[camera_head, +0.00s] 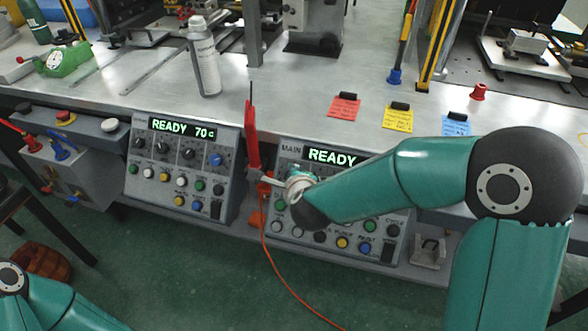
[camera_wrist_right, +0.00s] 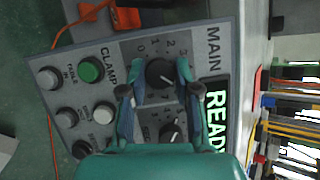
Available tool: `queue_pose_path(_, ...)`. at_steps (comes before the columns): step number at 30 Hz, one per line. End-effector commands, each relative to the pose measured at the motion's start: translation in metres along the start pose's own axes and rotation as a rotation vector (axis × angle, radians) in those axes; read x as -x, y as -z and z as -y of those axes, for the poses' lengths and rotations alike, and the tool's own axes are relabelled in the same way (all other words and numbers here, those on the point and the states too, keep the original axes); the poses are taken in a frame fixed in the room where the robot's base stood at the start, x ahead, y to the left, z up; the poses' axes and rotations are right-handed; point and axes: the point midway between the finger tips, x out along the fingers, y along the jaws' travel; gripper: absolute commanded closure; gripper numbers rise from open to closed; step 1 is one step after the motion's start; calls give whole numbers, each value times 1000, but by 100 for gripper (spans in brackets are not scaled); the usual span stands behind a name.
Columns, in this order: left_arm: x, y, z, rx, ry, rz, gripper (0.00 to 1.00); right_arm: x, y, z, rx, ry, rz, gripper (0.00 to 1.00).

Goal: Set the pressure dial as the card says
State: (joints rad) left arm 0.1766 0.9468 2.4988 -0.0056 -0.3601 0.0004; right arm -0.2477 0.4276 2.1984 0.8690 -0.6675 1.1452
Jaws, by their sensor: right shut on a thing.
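The main panel (camera_head: 352,232) on the bench front shows READY on its display (camera_head: 332,156). In the right wrist view, my right gripper (camera_wrist_right: 155,86) has its fingers on either side of a black dial knob (camera_wrist_right: 158,73) and is shut on it. A scale with 0, 1, 2 and 3 surrounds this knob; its name label is hidden. In the head view, the right gripper (camera_head: 284,184) is at the panel's upper left and the arm covers the dials. Red (camera_head: 344,107), yellow (camera_head: 397,119) and blue (camera_head: 456,125) cards lie on the bench; their writing is unreadable.
A second black dial (camera_wrist_right: 171,134) is beside the held knob. A green button (camera_wrist_right: 90,69) sits under CLAMP. Another panel (camera_head: 182,165), showing READY 70 C, is at left. A red-handled tool (camera_head: 251,135) with an orange cable stands between the panels. A white bottle (camera_head: 204,62) is behind.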

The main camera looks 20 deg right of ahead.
Motion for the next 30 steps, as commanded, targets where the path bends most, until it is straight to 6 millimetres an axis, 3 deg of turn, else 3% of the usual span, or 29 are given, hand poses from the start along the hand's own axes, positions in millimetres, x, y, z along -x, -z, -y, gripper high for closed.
queue_pose_path(1,13,0,-5,0,0,0,60,4,-3,2,44,-27,1,100)
queue_pose_path(18,102,-1,-37,0,0,0,60,5,-4,2,509,-229,5,100)
queue_pose_path(30,130,-1,-47,0,0,0,60,2,-2,-4,661,-292,7,100)
